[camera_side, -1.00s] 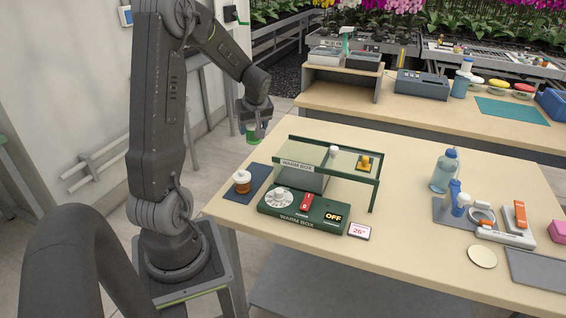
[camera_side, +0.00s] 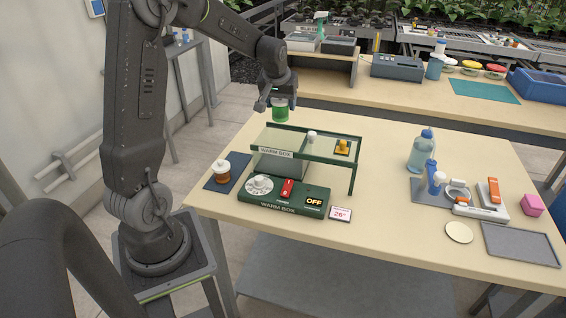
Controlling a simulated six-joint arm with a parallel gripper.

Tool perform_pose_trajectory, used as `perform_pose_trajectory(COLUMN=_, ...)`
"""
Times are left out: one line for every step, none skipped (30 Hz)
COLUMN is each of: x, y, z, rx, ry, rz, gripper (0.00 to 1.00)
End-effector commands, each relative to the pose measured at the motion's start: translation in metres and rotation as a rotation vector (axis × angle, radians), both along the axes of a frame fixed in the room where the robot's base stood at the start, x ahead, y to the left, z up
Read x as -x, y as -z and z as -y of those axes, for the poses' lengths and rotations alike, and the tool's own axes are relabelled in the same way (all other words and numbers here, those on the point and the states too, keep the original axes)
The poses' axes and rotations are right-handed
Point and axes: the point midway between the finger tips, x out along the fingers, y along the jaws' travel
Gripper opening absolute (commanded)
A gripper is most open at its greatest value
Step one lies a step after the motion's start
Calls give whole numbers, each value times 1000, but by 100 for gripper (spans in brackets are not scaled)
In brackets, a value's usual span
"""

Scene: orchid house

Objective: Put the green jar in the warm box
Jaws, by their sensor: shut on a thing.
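My gripper (camera_side: 279,102) is shut on the green jar (camera_side: 280,112) and holds it upright in the air. The jar hangs above the far left part of the warm box, apart from its top as far as this view shows. The warm box (camera_side: 292,201) is a dark green unit with a glass-topped shelf, a white dial, a red switch and a display reading OFF. A white knob-like piece (camera_side: 311,137) and a yellow piece (camera_side: 342,147) are on its top. The inside of the box is partly hidden behind its glass.
An orange-brown jar (camera_side: 221,173) with a white lid stands on a dark mat (camera_side: 239,163) left of the box. A small sign (camera_side: 341,213) reads 26°. Bottles, including a large blue-green one (camera_side: 421,151), and a grey tray (camera_side: 521,244) are to the right.

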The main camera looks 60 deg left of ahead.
Motion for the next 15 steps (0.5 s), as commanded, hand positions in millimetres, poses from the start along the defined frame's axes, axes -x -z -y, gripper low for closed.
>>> perform_pose_trajectory(x=-7, y=0, z=6, rx=-3, ry=38, rz=3, gripper=30)
perform_pose_trajectory(x=-8, y=2, z=8, rx=-3, ry=51, rz=1, gripper=30)
perform_pose_trajectory(x=-6, y=12, z=6, rx=-1, ry=45, rz=-2, gripper=30)
perform_pose_trajectory(x=-6, y=16, z=6, rx=-1, ry=43, rz=-2, gripper=30)
perform_pose_trajectory(x=-6, y=20, z=6, rx=-2, ry=42, rz=-1, gripper=30)
perform_pose_trajectory(x=-6, y=25, z=6, rx=-2, ry=42, rz=0, gripper=30)
perform_pose_trajectory(x=-6, y=29, z=6, rx=-1, ry=40, rz=-1, gripper=30)
perform_pose_trajectory(x=-6, y=35, z=6, rx=0, ry=40, rz=-2, gripper=30)
perform_pose_trajectory(x=-6, y=40, z=6, rx=-2, ry=41, rz=-2, gripper=30)
perform_pose_trajectory(x=-6, y=43, z=6, rx=-2, ry=41, rz=-1, gripper=30)
perform_pose_trajectory(x=-6, y=46, z=6, rx=-3, ry=41, rz=0, gripper=30)
perform_pose_trajectory(x=-6, y=50, z=6, rx=-3, ry=40, rz=-1, gripper=30)
perform_pose_trajectory(x=-6, y=54, z=6, rx=-2, ry=40, rz=-2, gripper=30)
perform_pose_trajectory(x=-6, y=59, z=6, rx=-2, ry=39, rz=-1, gripper=30)
perform_pose_trajectory(x=-5, y=66, z=6, rx=0, ry=39, rz=-3, gripper=30)
